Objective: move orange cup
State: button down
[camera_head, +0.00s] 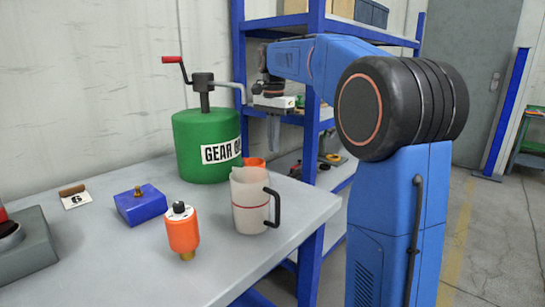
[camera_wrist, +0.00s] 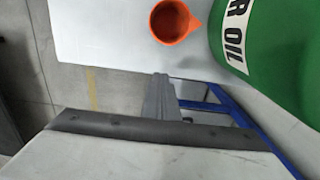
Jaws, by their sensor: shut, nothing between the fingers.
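The orange cup (camera_wrist: 172,24) has a pouring spout and stands on the grey table (camera_wrist: 100,35), seen from above in the wrist view. In the head view only the cup's orange rim (camera_head: 254,162) shows; a clear jug hides the rest. My gripper (camera_head: 273,143) points down, above and a little right of the cup in the head view. In the wrist view its fingers (camera_wrist: 160,78) are together and empty, apart from the cup, which lies beyond their tips near the top edge.
The clear jug (camera_head: 250,205) with a black handle stands in front of the cup. A green gear oil can (camera_head: 200,155) stands close behind it. An orange bottle (camera_head: 183,235) and a blue block (camera_head: 140,205) are left. Blue shelving (camera_head: 312,165) stands behind the table.

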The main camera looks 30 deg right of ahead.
jog(key=shift+r, duration=1.5)
